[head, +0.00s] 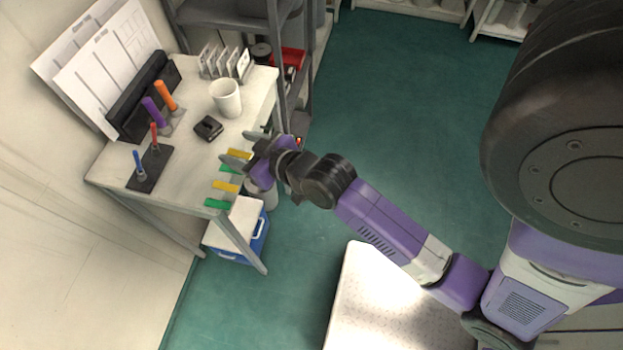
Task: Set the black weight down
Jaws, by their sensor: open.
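The black weight (208,128), a small dark block with a notch in its top, rests on the light table (192,150), left of the white mug (226,97). My gripper (238,147) is over the table's right edge, to the right of and a little below the weight in the picture. Its two fingers are spread, and nothing shows between them. A clear gap of tabletop lies between the weight and the fingers.
Green and yellow tabs (228,186) line the table's right edge below my gripper. A card rack (225,62) stands at the back. A blue cooler (240,229) is on the floor.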

